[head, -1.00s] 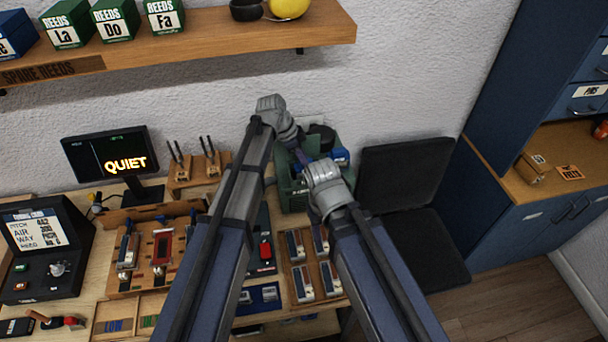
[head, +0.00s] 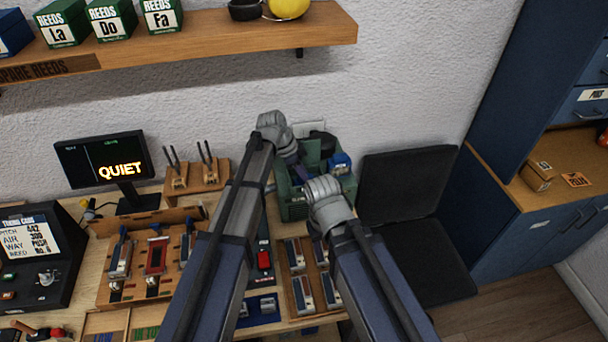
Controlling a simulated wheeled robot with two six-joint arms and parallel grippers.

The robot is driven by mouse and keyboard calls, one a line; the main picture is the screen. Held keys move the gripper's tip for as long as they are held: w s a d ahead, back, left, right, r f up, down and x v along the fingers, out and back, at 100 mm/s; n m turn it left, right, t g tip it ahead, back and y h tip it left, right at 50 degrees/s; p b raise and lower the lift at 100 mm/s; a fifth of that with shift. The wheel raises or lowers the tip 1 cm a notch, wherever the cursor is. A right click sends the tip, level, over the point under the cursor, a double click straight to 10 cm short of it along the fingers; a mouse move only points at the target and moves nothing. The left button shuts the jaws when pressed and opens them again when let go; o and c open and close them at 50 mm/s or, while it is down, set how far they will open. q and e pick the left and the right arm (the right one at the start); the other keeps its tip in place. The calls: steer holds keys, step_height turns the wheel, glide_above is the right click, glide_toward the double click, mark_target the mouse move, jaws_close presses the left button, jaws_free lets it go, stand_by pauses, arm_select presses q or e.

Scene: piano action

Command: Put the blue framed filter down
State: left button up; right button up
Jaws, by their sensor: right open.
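A small blue piece (head: 340,163) shows at the right of the green machine (head: 292,205) on the bench; I cannot tell whether it is the blue framed filter. My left gripper (head: 291,157) is over the machine's left part, pointing down. A dark purple-blue strip shows at its tips, but I cannot tell whether it is a held part or a finger. Whether its jaws are open or shut is unclear. My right gripper (head: 318,182) is open, lower and in front of the machine. Its fingertips are mostly hidden behind its own wrist.
A wooden tray (head: 285,284) with several grey-topped parts lies in front of the machine. A monitor (head: 75,163) reading QUIET and a tool rack (head: 211,186) stand left. A black chair (head: 408,190) is right. A wooden shelf (head: 235,35) with reed boxes hangs above.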

arm_select(q)
steer(key=o, duration=0.4)
steer(key=shift+r, duration=0.15)
steer(key=shift+a+r+p, duration=0.15)
steer(key=shift+r+p, duration=0.35)
steer(key=shift+p, duration=0.2)
steer(key=w+p+v, duration=0.1)
steer(key=p+v, duration=0.9)
steer(key=v, duration=0.1)
steer(key=s+n+y, duration=0.2)
steer(key=s+n, duration=0.2)
steer(key=s, duration=0.4)
steer(key=s+a+f+n+y, duration=0.1)
steer(key=s+n, duration=0.3)
steer(key=s, duration=0.5)
steer(key=s+n+g+y, duration=0.1)
steer(key=s+n, duration=0.3)
steer(key=s, duration=0.4)
steer(key=shift+s+a+f+y, duration=0.2)
steer(key=shift+f+y, duration=0.05)
steer(key=shift+y, duration=0.65)
steer(key=shift+f, duration=0.1)
